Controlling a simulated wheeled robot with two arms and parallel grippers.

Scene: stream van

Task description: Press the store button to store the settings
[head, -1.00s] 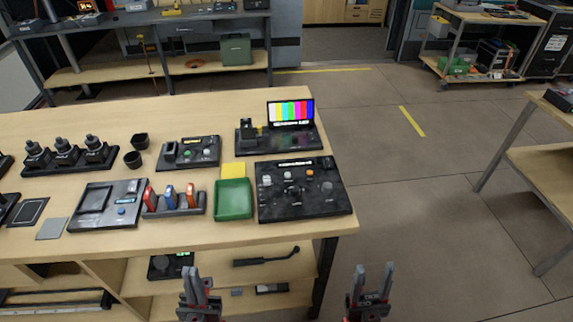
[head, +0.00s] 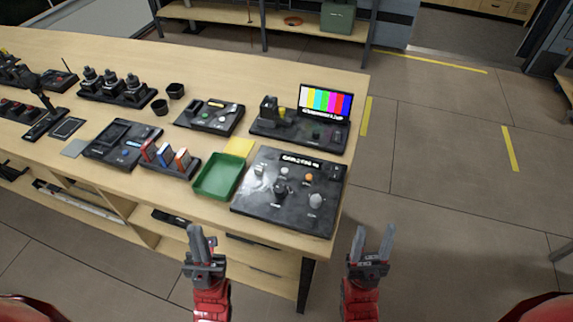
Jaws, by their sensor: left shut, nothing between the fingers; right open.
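A black control panel (head: 250,197) lies at the table's front right corner. It carries a small lit display (head: 301,160), a joystick-like black control (head: 280,189), an orange button (head: 308,177), pale buttons (head: 284,172) and a grey knob (head: 315,200). The button labels are too small to read, so I cannot tell which is the store button. My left gripper (head: 196,236) is shut and empty, in front of the table edge, left of the panel. My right gripper (head: 374,240) is open and empty, right of the table corner. Neither touches the panel.
A rack of coloured cards (head: 168,160) and other consoles (head: 211,116) lie further left. Open floor is on the right.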

